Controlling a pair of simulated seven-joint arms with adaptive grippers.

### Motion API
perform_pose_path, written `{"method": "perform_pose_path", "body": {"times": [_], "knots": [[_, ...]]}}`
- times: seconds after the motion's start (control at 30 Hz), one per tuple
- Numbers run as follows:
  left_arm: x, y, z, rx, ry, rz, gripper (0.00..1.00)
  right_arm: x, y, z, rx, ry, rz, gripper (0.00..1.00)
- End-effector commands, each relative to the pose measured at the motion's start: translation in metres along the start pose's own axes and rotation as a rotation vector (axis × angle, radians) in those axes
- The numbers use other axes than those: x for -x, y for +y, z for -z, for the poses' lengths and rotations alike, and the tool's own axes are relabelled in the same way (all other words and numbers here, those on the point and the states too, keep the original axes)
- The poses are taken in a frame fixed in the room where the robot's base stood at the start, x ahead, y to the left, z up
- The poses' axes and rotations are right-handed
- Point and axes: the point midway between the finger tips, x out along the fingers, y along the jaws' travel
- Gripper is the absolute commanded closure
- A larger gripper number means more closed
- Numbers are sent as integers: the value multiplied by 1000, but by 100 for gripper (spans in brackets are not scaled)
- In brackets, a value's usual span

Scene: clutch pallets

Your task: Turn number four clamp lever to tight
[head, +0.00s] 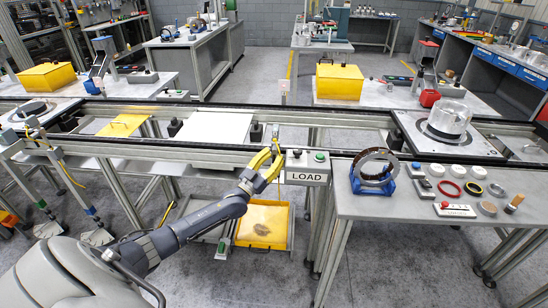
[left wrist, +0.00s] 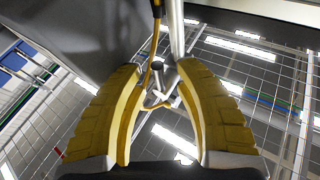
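My left gripper (head: 274,148) has yellow fingers and reaches up to the front rail of the conveyor, just left of the LOAD sign. A small grey lever-like fitting (head: 276,132) stands on the rail at its fingertips. I cannot read a number on it or tell its setting. In the left wrist view the left gripper (left wrist: 160,66) is open, its fingers apart on either side of a short dark-ended grey part (left wrist: 158,68) below a metal post. I cannot tell whether they touch it. My right gripper is not in view.
The LOAD sign (head: 306,177) with a button box hangs close right of the gripper. A bench (head: 400,208) with a blue-stand ring and small parts stands further right. A white pallet (head: 212,127) lies on the conveyor to the left. A yellow bin (head: 264,224) sits below.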

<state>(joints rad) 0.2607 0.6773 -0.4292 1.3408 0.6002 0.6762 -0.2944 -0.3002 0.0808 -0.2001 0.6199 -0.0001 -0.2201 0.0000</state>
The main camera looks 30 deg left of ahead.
Motion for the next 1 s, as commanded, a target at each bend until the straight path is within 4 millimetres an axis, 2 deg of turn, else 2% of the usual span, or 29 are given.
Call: {"method": "perform_pose_path", "body": {"times": [0.4, 0.7, 1.0], "knots": [[-2, 0, 0, 0, -1, 0, 67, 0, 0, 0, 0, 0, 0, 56], [-2, 0, 0, 0, -1, 0, 100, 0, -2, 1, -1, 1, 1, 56], [-3, 0, 1, 0, 1, 0, 100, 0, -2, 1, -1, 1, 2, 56]]}}
